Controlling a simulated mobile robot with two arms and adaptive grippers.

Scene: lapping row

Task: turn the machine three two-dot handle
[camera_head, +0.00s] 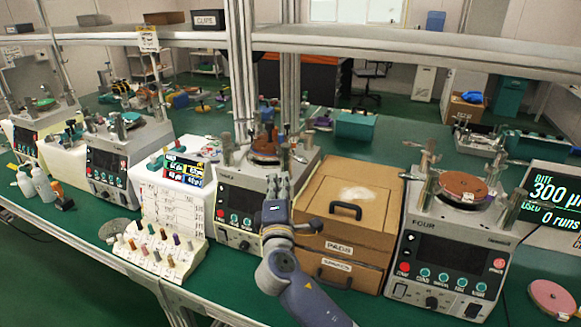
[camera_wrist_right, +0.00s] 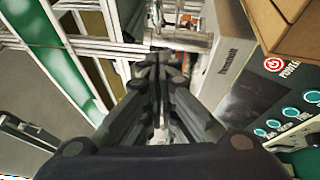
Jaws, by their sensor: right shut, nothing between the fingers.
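Machine three (camera_head: 238,208) is the grey lapping machine left of the brown drawer box in the head view, with a dark front panel, a brown round plate (camera_head: 265,149) and upright metal posts (camera_head: 228,152) around it. Handles show at its top, but their dots are too small to tell apart. My right gripper (camera_head: 277,184) is in front of the machine's right side, below its plate, shut and empty. In the right wrist view, its fingers (camera_wrist_right: 158,62) are together, with a grey machine body (camera_wrist_right: 228,62) to their right. My left gripper is not in view.
The brown drawer box (camera_head: 358,190) stands close on the right, then machine four (camera_head: 448,250). A white chart (camera_head: 170,213) and a rack of coloured pegs (camera_head: 160,250) stand to the left. A shelf beam (camera_head: 420,50) and uprights cross behind.

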